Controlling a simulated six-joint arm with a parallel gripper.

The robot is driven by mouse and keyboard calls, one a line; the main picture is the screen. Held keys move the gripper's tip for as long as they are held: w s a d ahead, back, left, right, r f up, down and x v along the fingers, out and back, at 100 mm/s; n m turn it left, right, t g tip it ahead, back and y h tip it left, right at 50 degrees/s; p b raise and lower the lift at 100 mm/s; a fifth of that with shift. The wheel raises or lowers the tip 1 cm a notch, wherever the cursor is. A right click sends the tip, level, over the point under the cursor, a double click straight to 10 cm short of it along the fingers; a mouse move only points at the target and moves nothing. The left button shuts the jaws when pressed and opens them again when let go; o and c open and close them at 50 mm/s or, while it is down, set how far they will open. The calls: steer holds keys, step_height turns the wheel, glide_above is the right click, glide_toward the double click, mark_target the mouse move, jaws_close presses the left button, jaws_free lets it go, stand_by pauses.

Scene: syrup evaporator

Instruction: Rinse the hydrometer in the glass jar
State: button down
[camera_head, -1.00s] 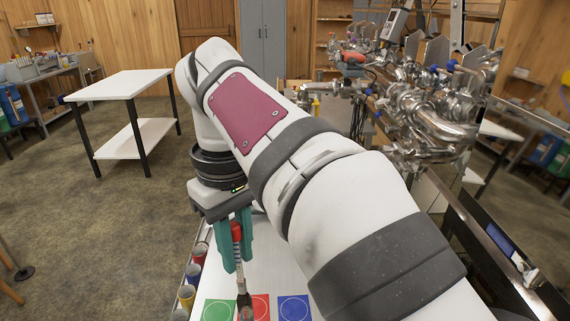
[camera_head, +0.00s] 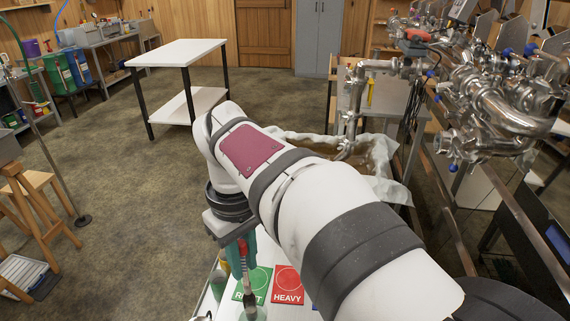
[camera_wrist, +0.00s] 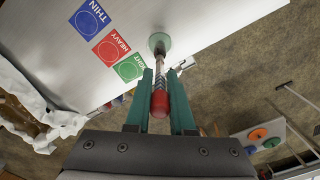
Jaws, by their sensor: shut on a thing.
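My gripper (camera_wrist: 160,85) has teal fingers and is shut on the hydrometer, a slim grey stem with a red top (camera_wrist: 159,103). The hydrometer also shows in the head view (camera_head: 243,248), held roughly upright. Its lower end points at a round greenish thing (camera_wrist: 158,41), which looks like the glass jar, on the white table. In the head view the jar (camera_head: 256,314) is cut off at the bottom edge. I cannot tell whether the hydrometer's tip is inside the jar.
Green RIGHT (camera_head: 257,283), red HEAVY (camera_head: 287,285) and blue THIN (camera_wrist: 89,18) cards lie on the white table beside the jar. Steel pipework (camera_head: 500,115) and a basin with a pale crumpled lining (camera_head: 375,155) stand beyond my arm.

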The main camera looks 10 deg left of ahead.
mark_target(241, 242)
steer(key=shift+f, duration=5.85)
steer(key=shift+r, duration=0.1)
steer(key=shift+r, duration=0.1)
steer(key=shift+f, duration=0.2)
steer(key=shift+r, duration=0.1)
step_height(241, 242, up, 16)
steer(key=shift+r, duration=0.15)
